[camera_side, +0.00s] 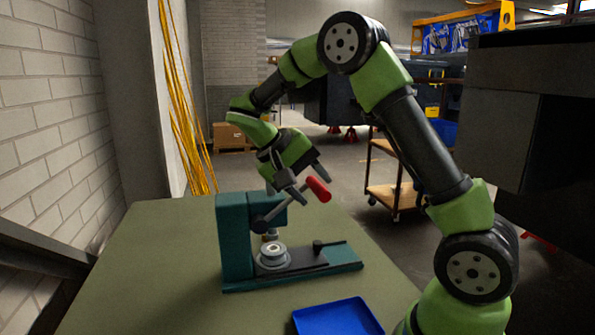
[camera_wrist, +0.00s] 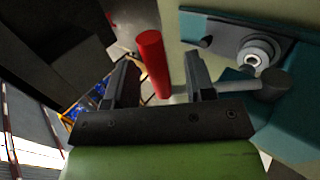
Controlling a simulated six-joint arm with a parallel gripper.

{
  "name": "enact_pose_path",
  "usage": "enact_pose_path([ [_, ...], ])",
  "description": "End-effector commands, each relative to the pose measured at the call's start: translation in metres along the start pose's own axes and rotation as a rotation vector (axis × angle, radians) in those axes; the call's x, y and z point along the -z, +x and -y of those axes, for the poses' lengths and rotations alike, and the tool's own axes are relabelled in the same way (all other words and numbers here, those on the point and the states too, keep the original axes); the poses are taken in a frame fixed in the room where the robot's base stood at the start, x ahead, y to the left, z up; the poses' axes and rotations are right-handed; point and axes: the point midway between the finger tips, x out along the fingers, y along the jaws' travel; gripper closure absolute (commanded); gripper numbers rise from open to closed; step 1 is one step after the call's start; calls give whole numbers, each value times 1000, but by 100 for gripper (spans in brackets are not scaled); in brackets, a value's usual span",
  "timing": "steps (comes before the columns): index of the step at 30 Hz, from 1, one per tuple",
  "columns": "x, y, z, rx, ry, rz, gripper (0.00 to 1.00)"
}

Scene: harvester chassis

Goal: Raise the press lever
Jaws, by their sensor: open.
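The teal press (camera_side: 234,240) stands on the table. Its grey lever arm (camera_side: 290,205) slopes up and to the right from the pivot and ends in a red handle (camera_side: 318,189). In the wrist view, the red handle (camera_wrist: 152,62) stands between the two dark fingers of my gripper (camera_wrist: 160,62), nearer the left finger, with a clear gap to the right one. My gripper (camera_side: 313,186) is open at the handle in the side view. I cannot tell whether a finger touches it. The press pivot (camera_wrist: 273,84) shows at right in the wrist view.
A round metal piece (camera_side: 272,254) sits on the press base under the ram. A blue tray (camera_side: 338,317) lies at the table's front edge. The green table (camera_side: 150,260) is bare left of the press. A wooden cart (camera_side: 392,192) stands behind.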

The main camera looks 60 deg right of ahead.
Motion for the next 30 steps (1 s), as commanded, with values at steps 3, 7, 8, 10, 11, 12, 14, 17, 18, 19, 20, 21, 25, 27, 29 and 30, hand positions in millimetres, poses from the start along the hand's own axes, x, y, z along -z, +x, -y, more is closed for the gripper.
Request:
enact_pose_path([
  [3,0,-17,1,4,0,-5,50],
  [7,0,-42,1,6,1,-6,50],
  [8,0,-48,1,7,2,-6,50],
  [10,1,-59,1,3,0,-6,50],
  [11,0,-64,2,4,-1,-5,50],
  [12,0,-69,2,6,0,-5,50],
  [14,0,-76,1,3,-2,-4,50],
  [17,0,-84,1,1,-3,-3,50],
  [18,0,-87,1,0,-3,-3,50],
  [19,0,-89,1,2,-3,-3,50],
  [20,0,-90,1,2,-3,-2,50],
  [21,0,-91,1,3,-2,-2,50],
  [25,0,-93,1,4,-2,-1,50],
  [27,0,-93,1,3,-2,-1,50],
  [29,0,-93,1,3,-2,-1,50],
  [30,0,-93,1,3,-2,-1,50],
])
